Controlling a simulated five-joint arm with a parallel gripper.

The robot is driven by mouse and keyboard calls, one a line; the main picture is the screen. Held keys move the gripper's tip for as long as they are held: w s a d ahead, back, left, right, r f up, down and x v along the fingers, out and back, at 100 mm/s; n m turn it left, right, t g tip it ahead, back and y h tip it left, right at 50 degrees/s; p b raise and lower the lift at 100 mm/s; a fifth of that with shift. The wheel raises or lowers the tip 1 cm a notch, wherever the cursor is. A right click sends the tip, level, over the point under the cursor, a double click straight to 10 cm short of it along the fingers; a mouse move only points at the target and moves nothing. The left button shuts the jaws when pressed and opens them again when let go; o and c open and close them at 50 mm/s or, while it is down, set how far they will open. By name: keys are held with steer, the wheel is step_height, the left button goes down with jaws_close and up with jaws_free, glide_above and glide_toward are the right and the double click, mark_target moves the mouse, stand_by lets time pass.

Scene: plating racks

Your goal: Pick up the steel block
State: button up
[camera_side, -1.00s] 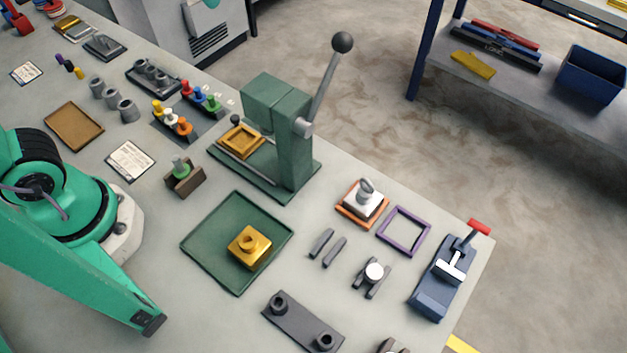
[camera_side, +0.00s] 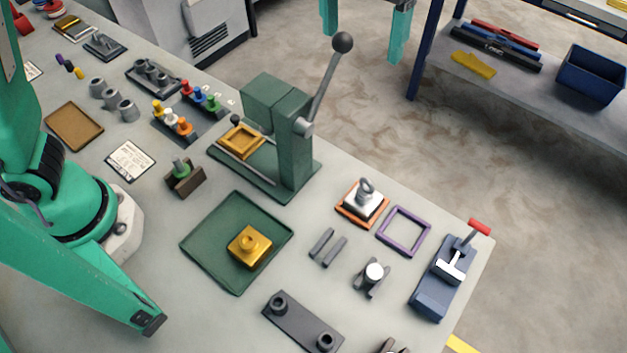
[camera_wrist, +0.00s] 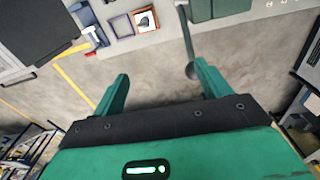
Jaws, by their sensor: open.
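The steel block (camera_side: 364,203) is pale silver with a grey ring-shaped handle on top. It sits inside an orange frame (camera_side: 347,213) on the bench, right of the green press. In the wrist view the steel block (camera_wrist: 146,19) is near the top edge, partly dark from its handle. My gripper (camera_side: 363,46) shows at the top of the side view as two green fingers, apart from the block and seen over the floor. In the wrist view my gripper (camera_wrist: 161,70) has its fingers spread wide with nothing between them.
The green press (camera_side: 290,150) with its tall lever (camera_side: 323,82) stands left of the block. A purple frame (camera_side: 404,231) and a blue clamp (camera_side: 441,285) lie to the right. A brass block (camera_side: 250,246) sits on a green tray (camera_side: 206,244).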

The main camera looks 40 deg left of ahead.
steer(key=d+f, duration=0.2)
steer(key=d, duration=0.3)
glide_above(368, 188)
step_height(368, 188, down, 20)
steer(key=shift+w+a+f, duration=0.1)
steer(key=shift+w+f, duration=0.05)
steer(key=shift+f, duration=1.35)
steer(key=shift+f, duration=0.1)
steer(key=shift+f, duration=2.5)
steer(key=shift+c, duration=0.5)
steer(key=c, duration=1.1)
steer(key=shift+r, duration=0.1)
steer(key=shift+c, duration=1.2)
steer(key=shift+r, duration=0.1)
